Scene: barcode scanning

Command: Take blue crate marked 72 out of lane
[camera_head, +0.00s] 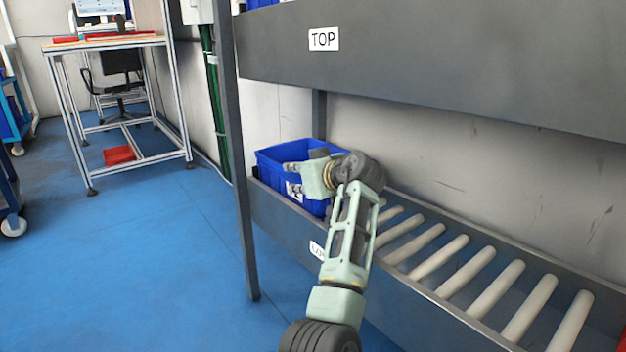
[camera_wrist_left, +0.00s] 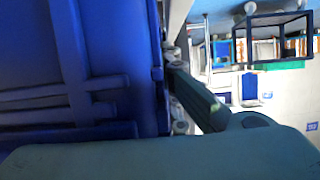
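A blue crate (camera_head: 277,160) sits at the far left end of the lower roller lane (camera_head: 445,252). A white label (camera_head: 294,190) on its front is partly covered and I cannot read its number. My left gripper (camera_head: 300,168) is at the crate's right part, over its rim, and my arm and wrist hide that side. In the left wrist view the blue crate wall (camera_wrist_left: 75,70) fills the left half, very close to the gripper. Whether the fingers are closed on the crate is hidden. My right gripper is out of view.
The rollers to the right of the crate are empty. The grey upper shelf beam (camera_head: 430,80) with a TOP label hangs above, and a rack post (camera_head: 240,190) stands at left. The blue floor (camera_head: 150,260) is open toward a workbench (camera_head: 110,43).

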